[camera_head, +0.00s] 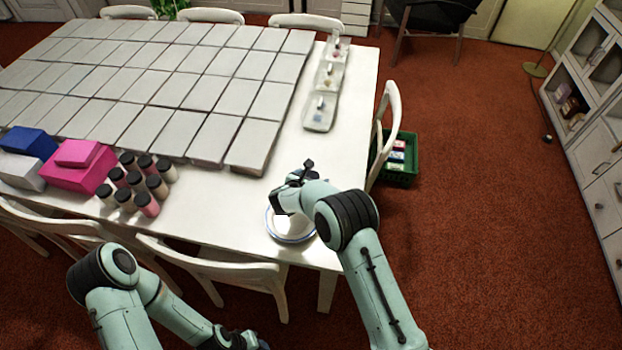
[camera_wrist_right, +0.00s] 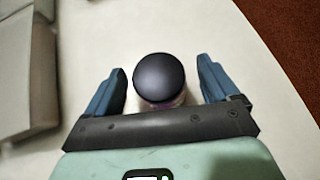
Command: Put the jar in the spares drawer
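A jar with a round dark lid (camera_wrist_right: 160,78) stands upright on the white table, between the fingers of my right gripper (camera_wrist_right: 162,88). The fingers are open, with a gap on each side of the jar. In the head view my right gripper (camera_head: 300,174) is low over the table's right part, and my arm hides most or all of this jar. My left gripper (camera_head: 236,341) is at the bottom edge, partly cut off, and its fingers are not clear. A cabinet with drawers (camera_head: 606,207) stands at the far right; I cannot tell which drawer is for spares.
A white turntable (camera_head: 290,236) sits under my right arm. Several dark-lidded jars (camera_head: 147,208) stand by pink (camera_head: 78,172) and blue (camera_head: 29,142) boxes. Grey slabs (camera_head: 180,131) cover much of the table. A green crate (camera_head: 400,177) and chairs (camera_head: 390,108) stand beside it. Red carpet is open on the right.

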